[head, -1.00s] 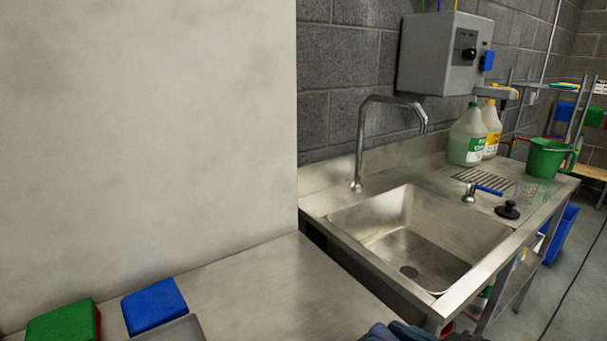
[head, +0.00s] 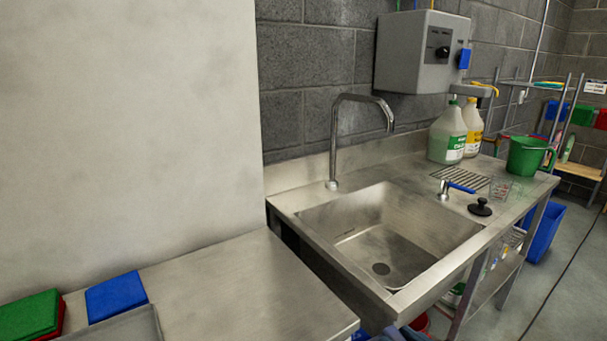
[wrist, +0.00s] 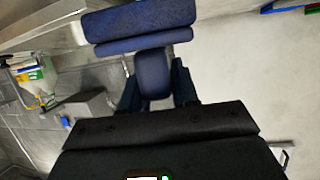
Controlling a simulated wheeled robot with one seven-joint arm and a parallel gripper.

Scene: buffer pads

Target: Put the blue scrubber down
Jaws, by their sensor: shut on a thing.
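The blue scrubber (wrist: 140,22) shows at the top of the wrist view, with a wide dark blue head and a rounded blue handle (wrist: 153,72). My gripper (wrist: 155,85) is shut on the handle, one dark finger on each side. The scrubber's far side is hidden. In the head view, only small bluish bits show at the bottom edge, too little to tell whether they are the scrubber or my gripper.
A steel counter (head: 240,285) has clear room at its right. A blue pad (head: 116,297), a green pad (head: 28,315) and a grey tray (head: 130,325) are at its left. A steel sink (head: 370,250) with a tall faucet (head: 335,140) stands to the right. A green bucket (head: 525,157) stands beyond.

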